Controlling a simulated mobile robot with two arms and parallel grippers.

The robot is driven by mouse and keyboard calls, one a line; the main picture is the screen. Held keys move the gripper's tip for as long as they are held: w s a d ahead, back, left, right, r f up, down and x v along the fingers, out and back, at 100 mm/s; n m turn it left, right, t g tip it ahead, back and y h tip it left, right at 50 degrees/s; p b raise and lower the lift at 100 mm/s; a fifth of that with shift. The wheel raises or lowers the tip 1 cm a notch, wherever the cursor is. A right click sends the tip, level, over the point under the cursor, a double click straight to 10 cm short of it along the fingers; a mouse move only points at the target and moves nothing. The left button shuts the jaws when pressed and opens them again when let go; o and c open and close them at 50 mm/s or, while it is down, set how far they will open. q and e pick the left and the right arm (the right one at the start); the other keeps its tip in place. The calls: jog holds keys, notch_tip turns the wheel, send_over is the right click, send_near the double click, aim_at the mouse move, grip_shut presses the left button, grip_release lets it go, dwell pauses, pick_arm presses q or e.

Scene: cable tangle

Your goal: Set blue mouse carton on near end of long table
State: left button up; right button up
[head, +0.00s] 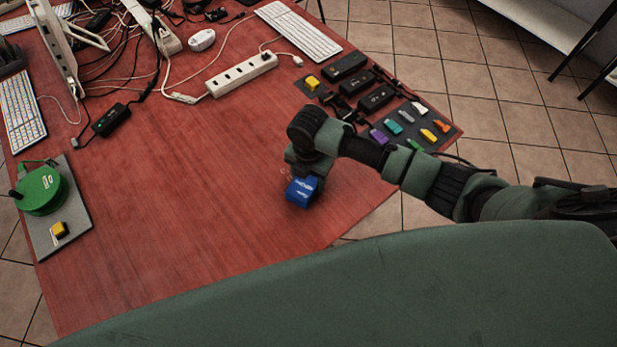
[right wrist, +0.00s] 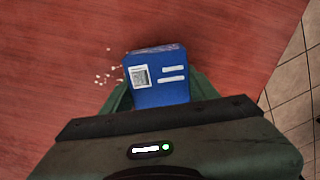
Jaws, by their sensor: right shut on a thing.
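The blue mouse carton (head: 301,192) is at my right gripper (head: 303,176), over the near part of the long red table (head: 190,230). In the right wrist view the carton (right wrist: 158,82) shows a white label and two white bars, and the gripper (right wrist: 160,100) is shut on it. I cannot tell whether the carton touches the tabletop. My left gripper is not in view.
A grey mat with a green round thing (head: 42,190) lies at the left edge. A dark mat with several colored sticks (head: 428,135) and black adapters (head: 376,97) lie at the right. A white power strip (head: 240,75) and cables lie farther back. The near middle is clear.

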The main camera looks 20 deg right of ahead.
aim_at(309, 177)
jog(key=shift+f, duration=0.2)
jog(key=shift+f, duration=0.15)
jog(key=o, duration=1.5)
jog(key=shift+r, duration=0.3)
notch_tip(309, 177, up, 12)
jog(key=shift+f+b, duration=0.1)
jog(key=shift+b, duration=0.3)
